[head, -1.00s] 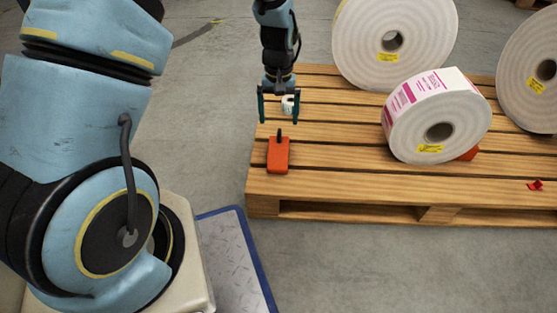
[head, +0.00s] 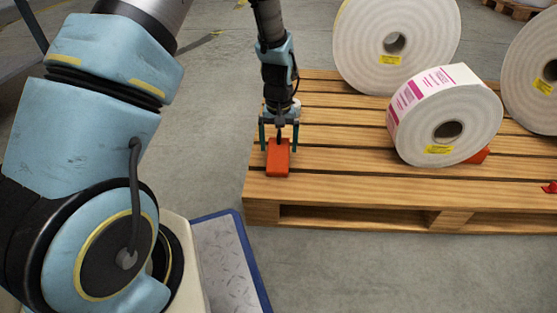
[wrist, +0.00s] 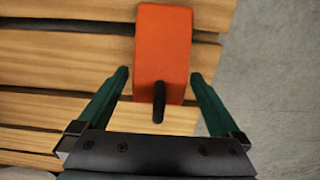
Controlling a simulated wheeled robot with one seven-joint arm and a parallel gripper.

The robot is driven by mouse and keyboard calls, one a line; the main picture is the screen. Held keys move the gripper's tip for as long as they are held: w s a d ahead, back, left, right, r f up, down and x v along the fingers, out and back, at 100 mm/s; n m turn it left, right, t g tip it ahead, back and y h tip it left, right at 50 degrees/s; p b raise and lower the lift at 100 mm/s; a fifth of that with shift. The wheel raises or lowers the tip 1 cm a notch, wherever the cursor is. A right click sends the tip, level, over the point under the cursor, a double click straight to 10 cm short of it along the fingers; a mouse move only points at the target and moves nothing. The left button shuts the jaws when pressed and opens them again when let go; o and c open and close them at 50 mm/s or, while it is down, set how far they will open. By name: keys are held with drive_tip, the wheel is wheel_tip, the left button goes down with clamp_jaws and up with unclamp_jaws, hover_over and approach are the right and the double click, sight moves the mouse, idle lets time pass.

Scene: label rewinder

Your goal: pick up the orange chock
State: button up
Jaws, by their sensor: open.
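The orange chock (head: 278,160) lies on the wooden pallet near its front left corner. A dark upright handle stands at one end of it. My gripper (head: 279,148) is open, low over the chock in the head view, with a finger on each side of the handle end. In the wrist view the chock (wrist: 163,50) lies ahead, and its dark handle (wrist: 158,102) stands between the open fingers of my gripper (wrist: 160,76). Neither finger visibly touches the chock or handle. The fingers' exact height over the slats is hard to tell.
The pallet (head: 350,188) also holds a printed label roll (head: 445,125) with another orange piece (head: 479,156) partly hidden behind it. Two big white rolls (head: 385,50) (head: 530,90) stand at the back and right. A small red item (head: 549,187) lies at the right. Slats around the chock are clear.

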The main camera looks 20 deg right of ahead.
drive_tip(key=c, duration=1.5)
drive_tip(key=shift+r, duration=0.1)
clamp_jaws()
drive_tip(key=shift+r, duration=0.1)
